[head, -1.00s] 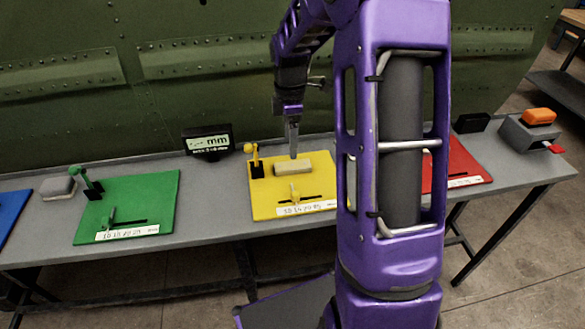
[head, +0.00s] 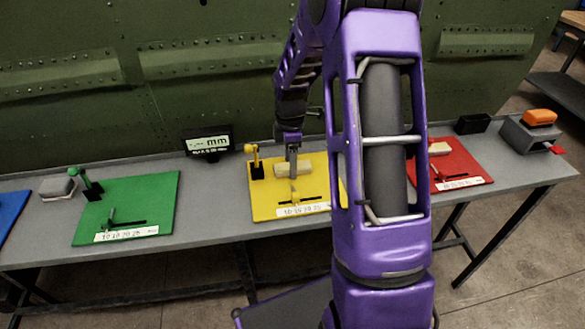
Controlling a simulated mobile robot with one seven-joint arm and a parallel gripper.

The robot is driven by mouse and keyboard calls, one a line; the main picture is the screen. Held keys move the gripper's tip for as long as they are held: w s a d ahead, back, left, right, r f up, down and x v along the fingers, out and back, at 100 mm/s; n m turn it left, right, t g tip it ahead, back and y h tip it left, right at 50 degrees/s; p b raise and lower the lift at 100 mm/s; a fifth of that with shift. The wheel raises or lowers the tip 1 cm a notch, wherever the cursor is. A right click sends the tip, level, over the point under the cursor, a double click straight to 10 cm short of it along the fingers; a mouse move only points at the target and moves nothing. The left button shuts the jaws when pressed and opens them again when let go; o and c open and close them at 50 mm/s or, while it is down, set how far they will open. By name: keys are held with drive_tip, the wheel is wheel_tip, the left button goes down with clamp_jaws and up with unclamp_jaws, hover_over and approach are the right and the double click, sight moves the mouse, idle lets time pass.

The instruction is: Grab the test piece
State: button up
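A beige block, which looks like the test piece (head: 306,169), lies on the yellow board (head: 262,203) in the middle of the bench. My gripper (head: 294,177) points down over the board and covers the left-middle part of the block. It is seen edge-on, so the gap between its fingers is hidden. I cannot tell whether it touches the block.
A yellow lever (head: 253,160) stands close left of my gripper, with a slider slot in front. Behind is a display reading "mm" (head: 207,143). The green board (head: 130,205) and a grey block (head: 57,187) are left; a grey box with an orange top (head: 539,118) is right.

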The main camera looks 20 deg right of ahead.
clamp_jaws()
drive_tip(key=shift+r, duration=0.1)
